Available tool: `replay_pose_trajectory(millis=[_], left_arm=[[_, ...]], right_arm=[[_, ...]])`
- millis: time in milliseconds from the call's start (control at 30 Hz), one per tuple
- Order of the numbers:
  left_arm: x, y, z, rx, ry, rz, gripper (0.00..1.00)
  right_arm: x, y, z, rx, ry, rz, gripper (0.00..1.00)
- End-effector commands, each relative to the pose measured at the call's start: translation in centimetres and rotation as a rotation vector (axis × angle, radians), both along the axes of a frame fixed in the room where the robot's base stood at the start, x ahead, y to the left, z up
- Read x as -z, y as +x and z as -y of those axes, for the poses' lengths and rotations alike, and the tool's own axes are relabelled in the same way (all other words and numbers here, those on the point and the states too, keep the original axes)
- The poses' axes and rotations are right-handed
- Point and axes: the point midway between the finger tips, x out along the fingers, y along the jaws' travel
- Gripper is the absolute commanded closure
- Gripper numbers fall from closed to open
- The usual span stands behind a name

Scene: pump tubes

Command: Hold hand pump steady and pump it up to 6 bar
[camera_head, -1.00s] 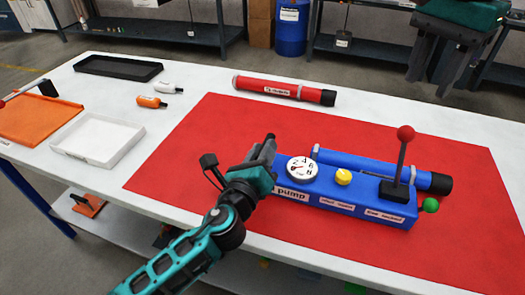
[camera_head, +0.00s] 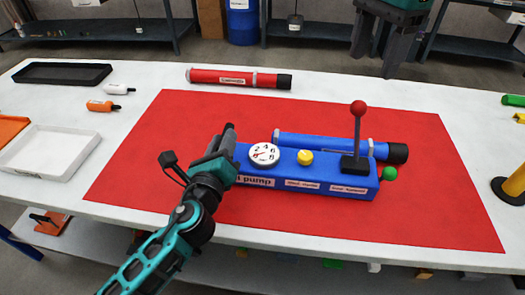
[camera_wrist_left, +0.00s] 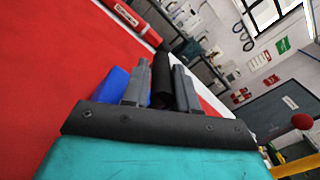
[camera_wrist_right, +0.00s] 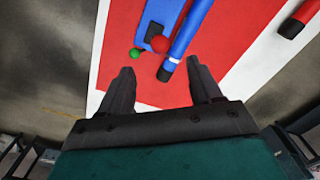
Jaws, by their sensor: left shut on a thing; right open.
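The blue hand pump (camera_head: 330,186) lies on a red mat (camera_head: 420,225). On it are a white round gauge (camera_head: 264,154), a yellow knob (camera_head: 305,158), a green knob (camera_head: 389,174) and an upright lever with a red ball (camera_head: 358,107). The gauge needle is too small to read surely. My left gripper (camera_head: 225,140) is shut on the pump's left end. In the left wrist view a dark part (camera_wrist_left: 162,80) shows between its fingers. My right gripper (camera_head: 380,50) is open and empty, raised above and behind the lever. The right wrist view shows the red ball (camera_wrist_right: 160,44) beyond its fingers.
A red tube (camera_head: 235,79) lies behind the mat. At left are a black tray (camera_head: 62,73), a white tray (camera_head: 50,155), and white (camera_head: 117,88) and orange (camera_head: 102,106) bottles. A yellow item with a black base (camera_head: 508,190) stands at right. The mat's front is mostly clear.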

Motion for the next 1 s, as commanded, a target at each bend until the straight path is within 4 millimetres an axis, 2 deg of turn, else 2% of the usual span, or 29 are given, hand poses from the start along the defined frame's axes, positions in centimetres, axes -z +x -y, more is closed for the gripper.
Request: replay_pose_trajectory(millis=[200, 400, 667, 1000], left_arm=[[-0.1, 0.0, 0.0, 0.000, -0.010, -0.001, 1.00], [-0.1, 0.0, 0.0, 0.000, -0.009, -0.001, 1.00], [-0.1, 0.0, 0.0, 0.000, -0.009, -0.001, 1.00], [-0.1, 0.0, 0.0, -0.001, -0.009, -0.001, 1.00]], right_arm=[[0.9, 0.0, 0.3, 0.349, 0.017, -0.007, 0.36], [1.4, 0.0, 0.4, 0.551, 0.025, -0.013, 0.36], [2.7, 0.0, 0.4, 0.609, 0.026, -0.018, 0.36], [7.5, -0.1, 0.2, 0.607, 0.025, -0.020, 0.36]])
